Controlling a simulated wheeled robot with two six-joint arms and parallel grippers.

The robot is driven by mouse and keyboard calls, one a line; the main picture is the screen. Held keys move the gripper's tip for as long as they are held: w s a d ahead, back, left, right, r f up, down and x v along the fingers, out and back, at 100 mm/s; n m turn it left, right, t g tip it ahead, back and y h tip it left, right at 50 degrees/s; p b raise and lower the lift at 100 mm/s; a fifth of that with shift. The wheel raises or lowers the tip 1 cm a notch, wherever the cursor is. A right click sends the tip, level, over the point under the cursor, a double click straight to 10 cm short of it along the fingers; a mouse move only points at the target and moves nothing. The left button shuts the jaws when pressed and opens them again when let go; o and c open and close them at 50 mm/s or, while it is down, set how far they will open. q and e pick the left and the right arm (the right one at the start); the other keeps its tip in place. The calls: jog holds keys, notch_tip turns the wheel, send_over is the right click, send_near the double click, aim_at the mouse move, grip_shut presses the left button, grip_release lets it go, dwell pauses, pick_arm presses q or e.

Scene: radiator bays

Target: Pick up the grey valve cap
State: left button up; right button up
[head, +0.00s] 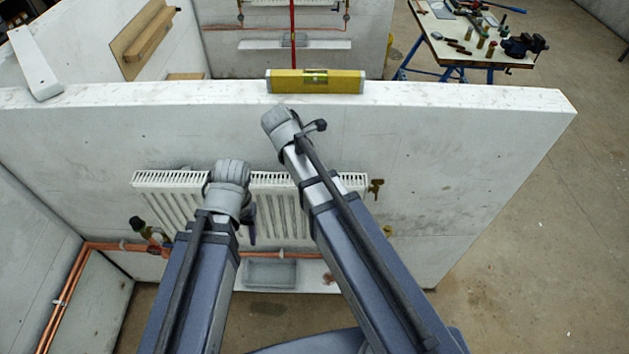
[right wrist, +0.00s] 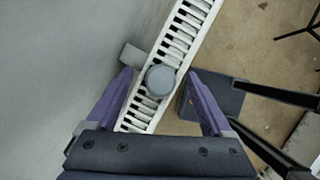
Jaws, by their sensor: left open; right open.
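The grey valve cap (right wrist: 161,79) is a round disc on top of the white radiator's slotted grille (right wrist: 188,32) in the right wrist view. My right gripper (right wrist: 161,74) is open, with one purple finger on each side of the cap in the picture. I see no contact; the depth between fingertips and cap is unclear. In the head view my arms hide part of the radiator (head: 160,188), and I cannot make out the cap. My left gripper (head: 251,226) is open in front of the radiator, partly hidden by its own arm.
A white partition wall (head: 440,150) stands behind the radiator, with a yellow spirit level (head: 316,81) on its top edge. Copper pipes (head: 100,246) run low at the left. A grey tray (head: 270,273) lies below the radiator. A tool-covered workbench (head: 468,45) stands at the back right.

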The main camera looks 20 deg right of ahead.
jog(key=shift+d+f, duration=0.15)
jog(key=shift+f, duration=0.3)
jog(key=shift+r, duration=0.1)
jog(key=shift+c, duration=0.2)
grip_shut()
